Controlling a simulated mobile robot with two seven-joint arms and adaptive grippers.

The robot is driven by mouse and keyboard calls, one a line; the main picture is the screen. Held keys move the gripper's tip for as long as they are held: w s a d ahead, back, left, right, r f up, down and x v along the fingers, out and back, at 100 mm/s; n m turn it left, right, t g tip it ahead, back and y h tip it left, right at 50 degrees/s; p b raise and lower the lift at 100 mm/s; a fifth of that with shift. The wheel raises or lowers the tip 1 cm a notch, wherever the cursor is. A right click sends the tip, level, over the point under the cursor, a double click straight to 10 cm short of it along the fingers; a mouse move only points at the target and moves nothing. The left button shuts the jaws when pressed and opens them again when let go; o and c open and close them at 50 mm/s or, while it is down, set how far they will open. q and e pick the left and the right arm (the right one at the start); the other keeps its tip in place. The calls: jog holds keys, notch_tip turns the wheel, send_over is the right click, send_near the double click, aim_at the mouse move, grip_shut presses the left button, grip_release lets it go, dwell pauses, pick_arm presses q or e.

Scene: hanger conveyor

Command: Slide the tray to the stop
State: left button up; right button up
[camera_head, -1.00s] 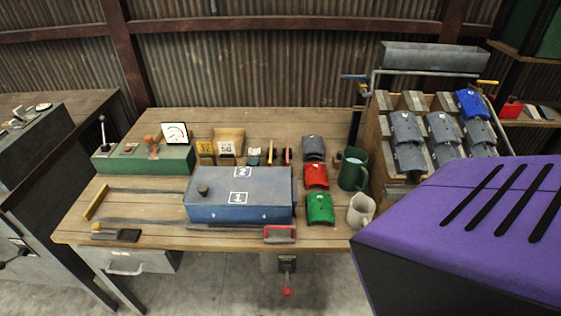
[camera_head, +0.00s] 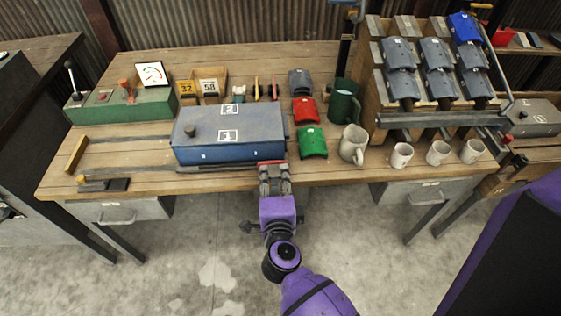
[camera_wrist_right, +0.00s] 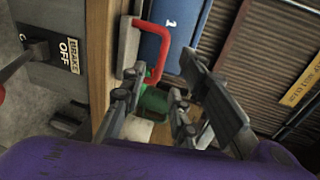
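A blue box-shaped tray (camera_head: 228,136) with a dark knob and two number labels sits at the right end of two dark rails on the workbench. A yellow bar (camera_head: 76,154), apparently the stop, lies across the left end of the rails, well apart from the tray. A red handle (camera_head: 270,163) on a grey base is at the tray's front right. My right gripper (camera_head: 274,172) is at the bench's front edge by this handle. In the right wrist view the fingers (camera_wrist_right: 156,92) are apart, with the red handle (camera_wrist_right: 178,60) just beyond them. My left gripper is not in view.
A green gauge box (camera_head: 125,108) stands behind the left rail end. Red and green curved pieces, a green mug (camera_head: 343,104) and a pale mug (camera_head: 353,144) stand right of the tray. A brake lever panel (camera_wrist_right: 60,52) is near the right wrist. Bench between tray and yellow bar is clear.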

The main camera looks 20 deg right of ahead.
aim_at(273, 163)
jog(key=x, duration=0.7)
jog(key=shift+a, duration=0.1)
grip_shut()
